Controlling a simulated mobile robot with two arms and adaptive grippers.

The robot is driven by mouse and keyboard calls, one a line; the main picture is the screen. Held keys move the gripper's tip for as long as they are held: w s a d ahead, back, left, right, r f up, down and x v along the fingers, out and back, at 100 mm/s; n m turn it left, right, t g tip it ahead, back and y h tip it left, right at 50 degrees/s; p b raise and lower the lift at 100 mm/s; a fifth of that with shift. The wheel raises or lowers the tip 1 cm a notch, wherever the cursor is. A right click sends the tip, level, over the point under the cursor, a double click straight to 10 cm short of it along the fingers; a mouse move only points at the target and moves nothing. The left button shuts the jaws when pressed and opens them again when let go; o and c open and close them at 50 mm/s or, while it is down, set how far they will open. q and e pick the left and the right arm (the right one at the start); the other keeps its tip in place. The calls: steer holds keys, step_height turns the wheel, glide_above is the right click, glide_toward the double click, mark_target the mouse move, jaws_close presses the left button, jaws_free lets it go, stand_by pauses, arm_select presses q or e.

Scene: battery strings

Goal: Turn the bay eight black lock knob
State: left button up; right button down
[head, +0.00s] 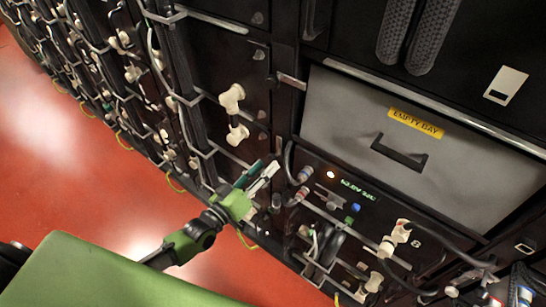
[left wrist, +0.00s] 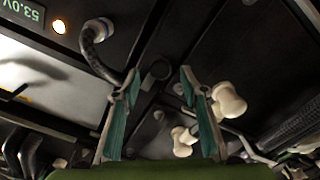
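My left gripper (head: 264,172) is in front of the black battery rack, beside the lit panel under the empty bay. In the left wrist view its teal-padded fingers (left wrist: 160,76) are apart, with nothing between the pads. In the head view the gripper's surroundings are dark and I cannot pick this knob out clearly. A small figure 8 (head: 416,243) marks the lower right panel. My right gripper is not in view.
A grey drawer front labelled EMPTY BAY (head: 415,123) is right of my left gripper. Cream connectors (head: 232,98) stick out of the panel above it; one (left wrist: 229,102) is close to a finger. A dark cable (left wrist: 95,55) curves nearby. Red floor (head: 110,190) is clear.

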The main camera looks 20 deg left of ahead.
mark_target(271, 161)
arm_select(q)
steer(key=shift+x, duration=2.35)
steer(key=c, duration=1.1)
